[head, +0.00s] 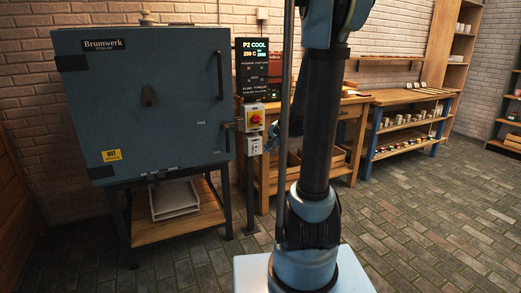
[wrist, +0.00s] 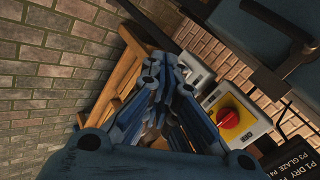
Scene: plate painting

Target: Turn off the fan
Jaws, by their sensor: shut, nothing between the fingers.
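No fan shows plainly in either view. A small white switch box (head: 254,146) is mounted below a larger box with a red knob on a yellow plate (head: 255,119), beside the kiln. In the wrist view the white box (wrist: 197,72) is partly hidden behind my fingers, and the red knob (wrist: 229,117) is clear to their right. My gripper (wrist: 170,75) is shut and empty, its blue fingers pointing at the white box. I cannot tell whether they touch it. In the head view my gripper (head: 270,144) shows small, just right of the white box. The switch's position cannot be read.
The blue-grey kiln (head: 150,105) stands shut at left, with a hot label and a handle. A display panel (head: 253,65) is above the switches. A wooden workbench (head: 348,125) and a shelf with cups (head: 405,125) stand at right. The brick floor in front is clear.

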